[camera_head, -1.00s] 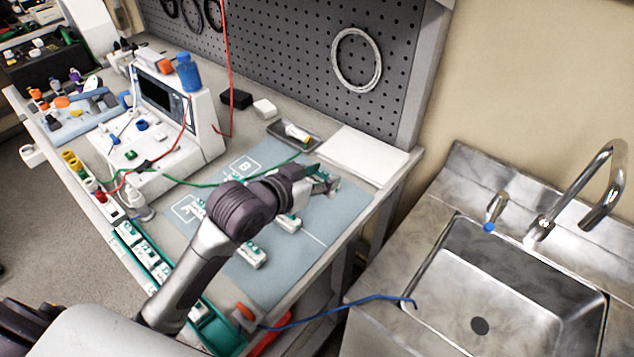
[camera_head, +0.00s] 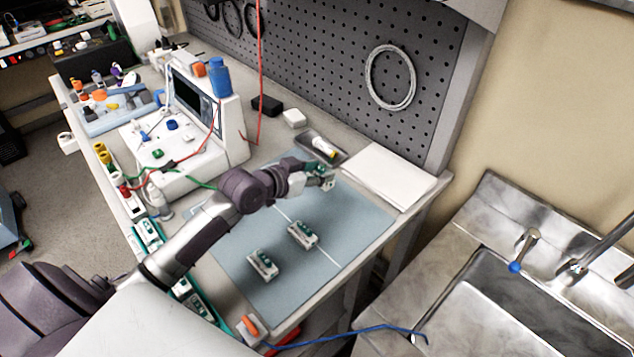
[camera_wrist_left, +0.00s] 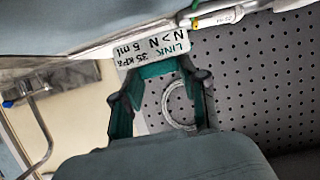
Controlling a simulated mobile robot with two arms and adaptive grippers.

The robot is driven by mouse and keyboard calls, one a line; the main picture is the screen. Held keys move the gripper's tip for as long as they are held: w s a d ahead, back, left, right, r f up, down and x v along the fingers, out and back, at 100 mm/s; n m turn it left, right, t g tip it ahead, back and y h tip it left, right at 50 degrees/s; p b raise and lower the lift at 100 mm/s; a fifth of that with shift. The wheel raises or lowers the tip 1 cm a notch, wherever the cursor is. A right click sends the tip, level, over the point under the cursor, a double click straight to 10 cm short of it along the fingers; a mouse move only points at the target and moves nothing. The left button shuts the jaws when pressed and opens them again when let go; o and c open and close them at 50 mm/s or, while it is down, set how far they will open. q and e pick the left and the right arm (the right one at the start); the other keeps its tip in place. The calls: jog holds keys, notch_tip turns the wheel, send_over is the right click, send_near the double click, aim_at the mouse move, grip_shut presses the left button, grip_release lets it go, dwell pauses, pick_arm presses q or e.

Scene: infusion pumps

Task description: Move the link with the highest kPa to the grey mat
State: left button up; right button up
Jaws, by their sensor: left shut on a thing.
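My left gripper (camera_head: 312,176) is over the back part of the blue-grey mat (camera_head: 345,215). It is shut on a white and green link (camera_head: 327,182). In the left wrist view the held link (camera_wrist_left: 152,48) shows a label reading "LINK 35 kPa N>N 5 ml", between the green fingers (camera_wrist_left: 160,85). I cannot tell whether it touches the mat. Two other links lie on the mat, one near the front (camera_head: 263,265) and one near its white line (camera_head: 303,234); their labels are too small to read. My right gripper is not in view.
A small dark tray (camera_head: 335,158) with a white and yellow item is just behind the gripper. A white pad (camera_head: 392,175) lies right of it. A white pump device (camera_head: 225,125) stands left. A teal rack (camera_head: 148,238) lines the bench's left edge. A sink (camera_head: 520,310) is right.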

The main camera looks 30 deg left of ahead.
pick_arm(q)
jog(key=shift+a+f, duration=0.1)
jog(key=shift+f, duration=1.95)
jog(key=shift+f, duration=0.1)
jog(key=o, duration=1.1)
jog(key=shift+o, duration=0.2)
jog(key=shift+s, duration=0.1)
jog(key=v, duration=1)
jog(key=shift+s+a+r+b, duration=0.1)
jog(key=shift+s+r+b, duration=0.1)
jog(key=shift+s+b, duration=0.15)
jog(key=shift+s+a+r, duration=0.15)
jog(key=shift+s+r, duration=0.15)
jog(key=shift+s, duration=0.15)
